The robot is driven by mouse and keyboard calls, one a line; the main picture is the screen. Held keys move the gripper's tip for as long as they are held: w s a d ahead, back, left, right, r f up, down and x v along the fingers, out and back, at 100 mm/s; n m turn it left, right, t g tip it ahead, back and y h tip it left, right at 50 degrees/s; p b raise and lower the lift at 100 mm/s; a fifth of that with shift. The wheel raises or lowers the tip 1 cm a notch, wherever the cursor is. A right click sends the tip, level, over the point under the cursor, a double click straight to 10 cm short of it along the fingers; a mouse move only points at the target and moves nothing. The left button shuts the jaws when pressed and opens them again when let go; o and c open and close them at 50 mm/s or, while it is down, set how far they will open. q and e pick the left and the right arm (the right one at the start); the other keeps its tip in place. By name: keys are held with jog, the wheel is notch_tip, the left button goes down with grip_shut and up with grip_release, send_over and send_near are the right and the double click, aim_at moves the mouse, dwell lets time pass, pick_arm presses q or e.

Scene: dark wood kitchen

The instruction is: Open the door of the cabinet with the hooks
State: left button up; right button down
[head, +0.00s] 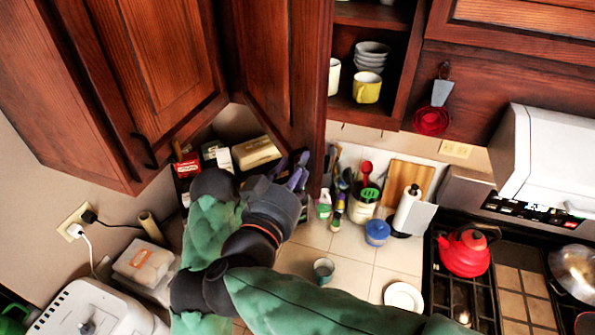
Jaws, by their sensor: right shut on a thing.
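The cabinet with the hooks (395,112) is dark red-brown wood; small hooks hang under its bottom edge. Its door (287,75) stands swung out to the left, and the shelves inside show. My right gripper (299,172) is at the lower end of the door, near its free edge. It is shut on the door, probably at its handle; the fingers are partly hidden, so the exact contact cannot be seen. My left gripper is not in view.
Inside are a yellow mug (367,87) and stacked bowls (371,55). Another shut cabinet (165,60) is at left. Below, the counter holds boxes (256,153), a blue jar (377,231), a cup (323,270) and a plate (404,297). A red kettle (464,252) sits on the stove.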

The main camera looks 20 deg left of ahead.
jog(key=shift+w+a+r, duration=0.1)
jog(key=shift+a+r, duration=0.05)
jog(key=shift+r, duration=0.7)
jog(key=c, duration=1.2)
grip_release()
jog(key=shift+a+f, duration=0.1)
jog(key=shift+a, duration=0.2)
jog(key=shift+w+a+f, duration=0.35)
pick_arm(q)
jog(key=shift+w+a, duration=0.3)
pick_arm(e)
jog(key=shift+d+f, duration=0.1)
jog(key=shift+d, duration=0.05)
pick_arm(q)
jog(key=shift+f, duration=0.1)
pick_arm(e)
jog(key=shift+f, duration=0.2)
jog(key=shift+w+r, duration=0.1)
